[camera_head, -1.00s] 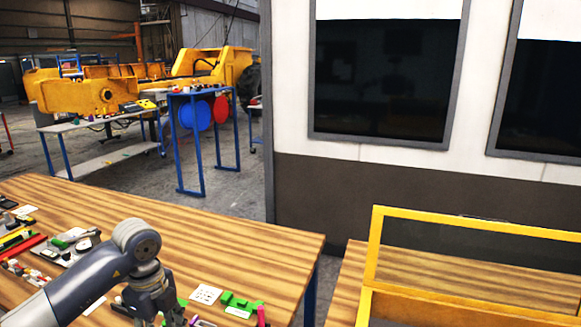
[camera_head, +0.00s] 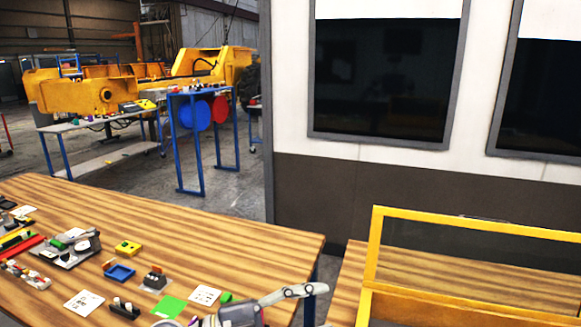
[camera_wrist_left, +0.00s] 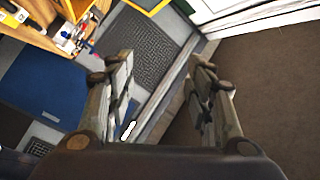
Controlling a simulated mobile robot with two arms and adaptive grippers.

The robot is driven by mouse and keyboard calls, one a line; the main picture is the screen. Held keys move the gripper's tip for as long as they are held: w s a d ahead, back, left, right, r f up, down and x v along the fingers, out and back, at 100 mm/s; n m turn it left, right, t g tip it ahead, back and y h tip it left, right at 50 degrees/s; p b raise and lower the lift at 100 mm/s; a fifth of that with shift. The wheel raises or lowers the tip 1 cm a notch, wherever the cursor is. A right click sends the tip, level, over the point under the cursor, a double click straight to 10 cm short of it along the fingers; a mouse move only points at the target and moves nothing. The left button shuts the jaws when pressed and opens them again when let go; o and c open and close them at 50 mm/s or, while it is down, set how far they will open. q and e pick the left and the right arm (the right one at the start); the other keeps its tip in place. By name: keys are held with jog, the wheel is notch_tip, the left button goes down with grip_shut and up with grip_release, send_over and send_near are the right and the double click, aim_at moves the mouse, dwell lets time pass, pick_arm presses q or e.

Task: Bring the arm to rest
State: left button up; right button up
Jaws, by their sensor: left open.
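My left gripper (camera_head: 290,292) shows at the bottom of the head view, near the right front of the wooden table (camera_head: 215,245), with grey linkage fingers pointing right. In the left wrist view the gripper (camera_wrist_left: 163,65) has its two fingers spread apart, with nothing between them. Floor and a wall edge lie beyond the fingertips. Most of the left arm is out of the head view. My right gripper is not in view.
The table holds a yellow box (camera_head: 128,248), a blue tray (camera_head: 119,272), a dark part on a grey plate (camera_head: 155,281), a green card (camera_head: 169,306) and white cards (camera_head: 84,303). A yellow-framed case (camera_head: 375,250) stands at right. The table's back middle is clear.

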pick_arm(q)
jog(key=w+a+r+n+t+y, duration=0.25)
jog(key=a+n+t, duration=0.25)
jog(key=n+t, duration=0.25)
jog(key=w+a+r+n+t+y, duration=0.1)
jog(key=w+a+n+t+y, duration=0.25)
jog(key=a+n+t, duration=0.35)
jog(key=s+a+f+n+g+y, duration=0.35)
jog(key=a+f+n+y, duration=0.7)
jog(key=f+y, duration=0.4)
jog(key=s+a+f+m+g+h, duration=0.1)
jog(key=s+f+g, duration=0.5)
jog(key=s+f, duration=0.45)
jog(key=s+a+f+g+h, duration=0.1)
jog(key=s+f+g, duration=0.6)
jog(key=s, duration=0.7)
notch_tip(320, 180, down, 32)
jog(key=s+b, duration=0.2)
jog(key=b, duration=0.2)
jog(key=s+a+f+g+b, duration=0.1)
jog(key=s+a+f+b, duration=0.1)
jog(key=s+f, duration=1.4)
jog(key=shift+a+f+m, duration=0.4)
jog(key=shift+a+f, duration=0.05)
jog(key=shift+f, duration=0.5)
